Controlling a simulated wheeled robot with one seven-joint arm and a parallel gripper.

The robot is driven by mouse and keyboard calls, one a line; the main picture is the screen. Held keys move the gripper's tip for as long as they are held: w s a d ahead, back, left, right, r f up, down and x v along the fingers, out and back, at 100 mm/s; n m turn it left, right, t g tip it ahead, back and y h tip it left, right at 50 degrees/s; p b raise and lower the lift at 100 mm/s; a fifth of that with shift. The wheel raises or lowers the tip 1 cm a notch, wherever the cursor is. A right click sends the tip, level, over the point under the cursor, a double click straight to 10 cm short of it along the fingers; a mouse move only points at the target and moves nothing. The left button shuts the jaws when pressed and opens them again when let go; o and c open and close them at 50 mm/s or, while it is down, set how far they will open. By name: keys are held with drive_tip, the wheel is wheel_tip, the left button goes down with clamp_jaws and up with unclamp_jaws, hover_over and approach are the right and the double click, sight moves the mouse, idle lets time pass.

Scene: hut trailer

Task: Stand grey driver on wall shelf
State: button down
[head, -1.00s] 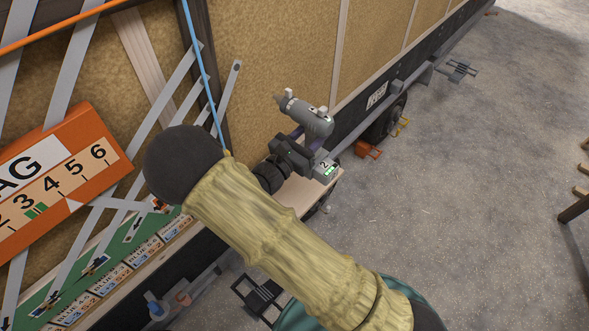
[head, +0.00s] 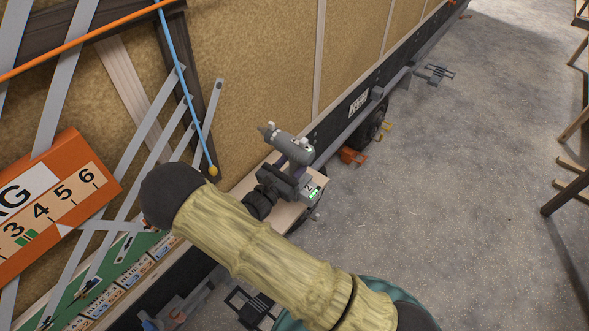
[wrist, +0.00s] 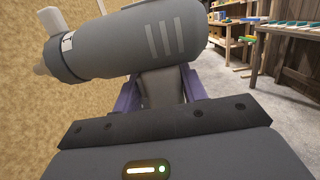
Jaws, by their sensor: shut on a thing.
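The grey driver (head: 291,145) is a light grey power tool with a rounded body and a narrow nose pointing up and left. My gripper (head: 287,170) is shut on its handle, below the body. In the wrist view the driver (wrist: 145,45) lies across the top, its handle between the purple fingers of my gripper (wrist: 160,90). The wall shelf (head: 280,216) is a pale wooden board on the trailer side, behind and below my gripper in the head view. My wrist and arm cover part of it. Whether the driver's base touches the shelf is hidden.
A blue cord (head: 190,95) with a yellow end hangs by the wall left of the shelf. Grey slats and an orange numbered board (head: 60,200) are farther left. A trailer wheel (head: 370,130) lies beyond the shelf. The floor (head: 440,190) at right is largely clear.

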sight(292, 174)
drive_tip(key=shift+r, duration=0.1)
drive_tip(key=shift+f+p, duration=0.7)
drive_tip(key=shift+f, duration=1.4)
drive_tip(key=c, duration=0.8)
unclamp_jaws()
drive_tip(key=shift+f, duration=0.15)
drive_tip(key=shift+o, duration=0.5)
drive_tip(key=o, duration=0.7)
drive_tip(key=b+v, duration=0.1)
drive_tip(key=v, duration=1.1)
